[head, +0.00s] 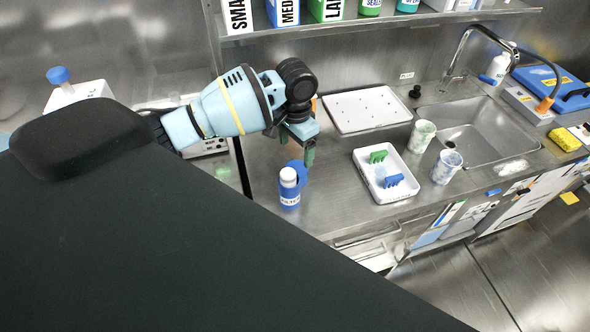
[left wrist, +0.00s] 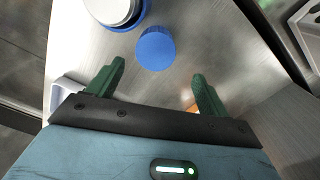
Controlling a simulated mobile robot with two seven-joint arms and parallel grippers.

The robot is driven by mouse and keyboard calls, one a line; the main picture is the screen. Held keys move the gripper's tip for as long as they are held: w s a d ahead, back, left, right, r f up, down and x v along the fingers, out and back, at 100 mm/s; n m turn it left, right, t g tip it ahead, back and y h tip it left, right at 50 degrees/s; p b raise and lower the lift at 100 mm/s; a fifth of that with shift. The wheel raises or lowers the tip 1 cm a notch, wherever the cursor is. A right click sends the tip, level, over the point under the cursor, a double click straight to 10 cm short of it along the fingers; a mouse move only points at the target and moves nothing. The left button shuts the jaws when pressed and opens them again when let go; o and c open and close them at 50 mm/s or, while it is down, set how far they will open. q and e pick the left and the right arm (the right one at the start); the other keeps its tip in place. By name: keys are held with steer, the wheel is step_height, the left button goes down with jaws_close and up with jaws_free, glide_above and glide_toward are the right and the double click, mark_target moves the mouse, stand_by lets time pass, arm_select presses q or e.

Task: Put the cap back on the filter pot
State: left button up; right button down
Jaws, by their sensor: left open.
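The filter pot (head: 289,196) stands upright on the steel counter, a blue jar with a white label and a white top. In the left wrist view the pot (left wrist: 116,12) is cut off by the top edge. The round blue cap (head: 298,167) is off the pot, just behind it. In the left wrist view the cap (left wrist: 156,48) lies apart from the pot, ahead of the fingertips. My left gripper (head: 298,150) is open and empty above the counter by the cap; its green fingers (left wrist: 158,75) straddle the cap's line. My right gripper is not in view.
A white tray (head: 363,190) with green and blue pieces lies right of the pot. Two cups (head: 423,137) stand by the sink (head: 470,130). A flat white perforated tray (head: 368,109) lies behind. A shelf (head: 400,18) with boxes runs above.

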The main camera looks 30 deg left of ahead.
mark_target(298, 167)
arm_select(q)
steer(key=shift+f, duration=1.35)
steer(key=shift+d+f, duration=0.2)
steer(key=shift+f, duration=1.1)
steer(key=shift+d+f, duration=0.2)
steer(key=shift+f, duration=1.05)
steer(key=shift+c, duration=0.5)
steer(key=c, duration=0.9)
step_height(298, 167, up, 10)
steer(key=shift+r, duration=0.1)
